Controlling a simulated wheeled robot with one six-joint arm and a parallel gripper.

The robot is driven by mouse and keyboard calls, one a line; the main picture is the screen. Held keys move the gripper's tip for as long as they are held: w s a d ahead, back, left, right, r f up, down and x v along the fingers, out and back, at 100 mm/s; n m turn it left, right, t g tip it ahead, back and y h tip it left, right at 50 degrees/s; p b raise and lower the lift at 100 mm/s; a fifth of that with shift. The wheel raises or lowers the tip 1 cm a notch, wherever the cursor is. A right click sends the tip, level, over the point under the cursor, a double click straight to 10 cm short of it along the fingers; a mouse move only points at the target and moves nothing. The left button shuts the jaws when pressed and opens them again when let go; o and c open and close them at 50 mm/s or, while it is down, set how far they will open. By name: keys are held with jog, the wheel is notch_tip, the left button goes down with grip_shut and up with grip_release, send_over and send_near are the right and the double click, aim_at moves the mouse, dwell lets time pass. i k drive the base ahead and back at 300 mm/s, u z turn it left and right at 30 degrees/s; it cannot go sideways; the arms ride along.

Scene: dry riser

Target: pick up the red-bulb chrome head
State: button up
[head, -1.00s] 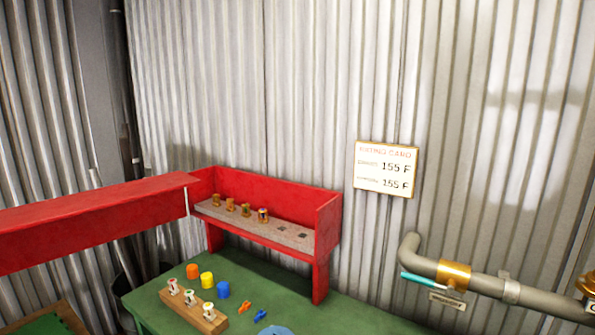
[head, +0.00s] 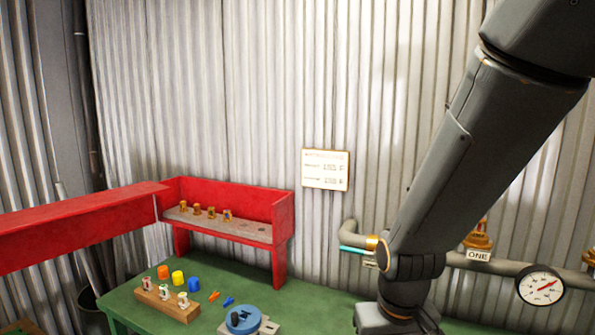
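A wooden block (head: 166,303) on the green bench holds three upright chrome or white heads: a left one (head: 147,284), a middle one (head: 164,292) and a right one (head: 183,300). Small reddish marks show on them, but they are too small to tell which holds a red bulb. My dark grey arm crosses the right side of the head view. My gripper is not in view, so whether it is open or holds anything does not show.
A red shelf (head: 284,222) with several brass heads stands at the bench's back. Orange (head: 163,272), yellow (head: 178,278) and blue (head: 194,284) cups, small clips and a blue round fixture (head: 242,320) sit near the block. A pipe with a gauge (head: 540,287) runs right.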

aim_at(148, 286)
jog(key=u, duration=0.5)
jog(key=k, duration=1.2)
jog(key=u, duration=1.45)
jog(key=i, duration=1.3)
jog(key=z, duration=0.8)
jog(key=i, duration=0.6)
jog(key=z, duration=0.6)
